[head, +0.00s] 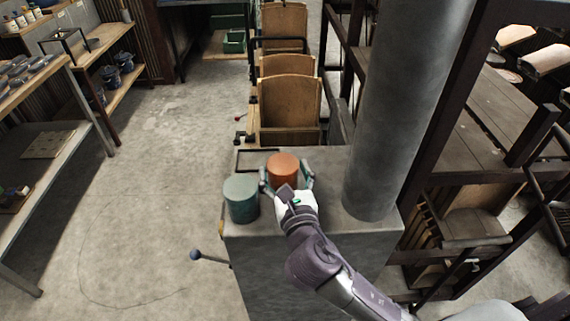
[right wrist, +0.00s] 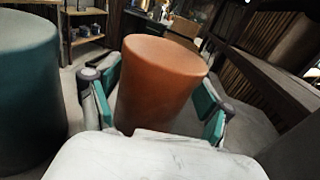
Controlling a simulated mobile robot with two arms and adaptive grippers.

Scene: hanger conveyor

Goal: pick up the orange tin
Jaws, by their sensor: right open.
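The orange tin (head: 283,167) stands upright on the grey block top in the head view. My right gripper (head: 287,179) is at its near side, with its open fingers on either side of the tin. In the right wrist view the tin (right wrist: 160,85) sits between the green-padded fingers of my right gripper (right wrist: 158,105). Gaps show between the tin and the pads there, clearest on the right side. The tin's lower part is hidden by the gripper. My left gripper is in neither view.
A green tin (head: 241,199) stands close to the left of the gripper, and also shows in the right wrist view (right wrist: 30,90). A thick grey column (head: 399,110) rises to the right. Wooden panels (head: 289,105) stand behind. The grey block top (head: 333,208) is clear nearer the front right.

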